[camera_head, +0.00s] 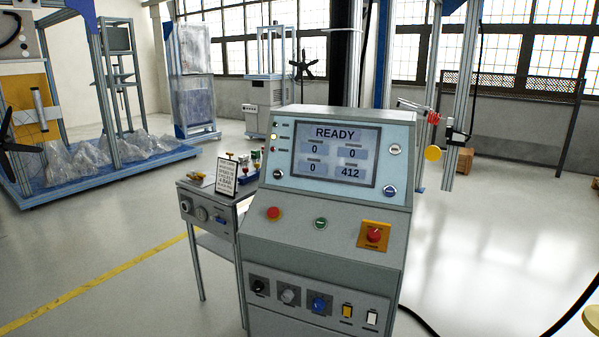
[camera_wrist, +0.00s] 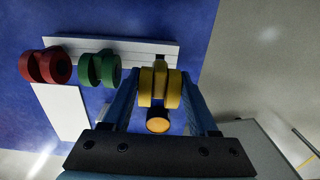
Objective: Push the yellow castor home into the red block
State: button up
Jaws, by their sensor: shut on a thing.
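In the wrist view the yellow castor (camera_wrist: 147,88), a pair of yellow wheels with a dark gap between them, sits between the two blue fingers of my gripper (camera_wrist: 160,80). My gripper is shut on it. A round orange-yellow end (camera_wrist: 158,125) of a dark cylinder shows just below the wheels. No red block can be made out with certainty in the wrist view. In the head view a small red part (camera_head: 433,117) sits on a rig at the right, above a yellow disc (camera_head: 433,153); I cannot tell whether it is the block. My gripper is not clear there.
In the wrist view a red castor (camera_wrist: 50,66) and a green castor (camera_wrist: 100,68) stand left of the yellow one by a white strip (camera_wrist: 135,50) on a blue surface (camera_wrist: 60,20). A grey console (camera_head: 320,240) fills the middle of the head view; its screen reads READY.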

jog(key=shift+r, duration=0.15)
jog(key=shift+r+p, duration=1.9)
jog(key=shift+p, duration=0.35)
jog(key=shift+w, duration=0.1)
